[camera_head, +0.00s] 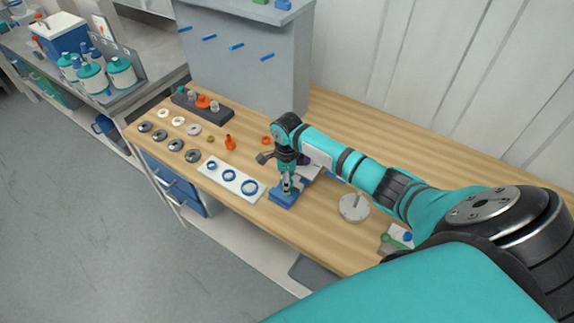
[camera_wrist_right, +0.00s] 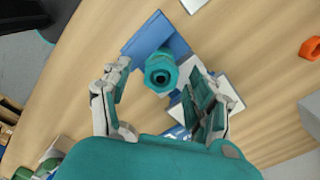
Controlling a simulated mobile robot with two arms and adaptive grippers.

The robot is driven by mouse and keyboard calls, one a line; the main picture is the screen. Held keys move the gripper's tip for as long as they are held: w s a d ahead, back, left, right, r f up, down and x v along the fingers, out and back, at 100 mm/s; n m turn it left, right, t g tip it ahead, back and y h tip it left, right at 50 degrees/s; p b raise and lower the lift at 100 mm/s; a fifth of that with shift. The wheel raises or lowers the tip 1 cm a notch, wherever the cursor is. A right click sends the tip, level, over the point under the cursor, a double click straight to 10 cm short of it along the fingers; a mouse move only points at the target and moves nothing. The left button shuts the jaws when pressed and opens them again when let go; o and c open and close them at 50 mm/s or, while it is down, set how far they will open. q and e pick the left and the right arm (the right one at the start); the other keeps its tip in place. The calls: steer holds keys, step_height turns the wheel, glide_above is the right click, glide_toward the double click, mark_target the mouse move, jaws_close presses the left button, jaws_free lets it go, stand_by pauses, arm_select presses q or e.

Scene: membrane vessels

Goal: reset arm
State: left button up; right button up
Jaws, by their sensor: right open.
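My right arm reaches in from the right in the head view. Its gripper (camera_head: 287,184) points down over a blue block (camera_head: 281,201) on the wooden bench. In the right wrist view the gripper (camera_wrist_right: 161,68) is open, with one finger on each side of a teal hexagonal fitting (camera_wrist_right: 161,74). A gap shows between the fitting and each finger. The fitting sits at the blue block, which also shows in the wrist view (camera_wrist_right: 150,38). In the head view the fitting is mostly hidden by the gripper. My left gripper is not in view.
A white plate with blue rings (camera_head: 232,180) lies left of the gripper. Several grey rings (camera_head: 176,145) and an orange bottle (camera_head: 230,143) are farther left. A round grey disc (camera_head: 353,207) lies to the right.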

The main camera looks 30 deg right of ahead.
steer(key=shift+r, duration=0.1)
steer(key=shift+r, duration=2.2)
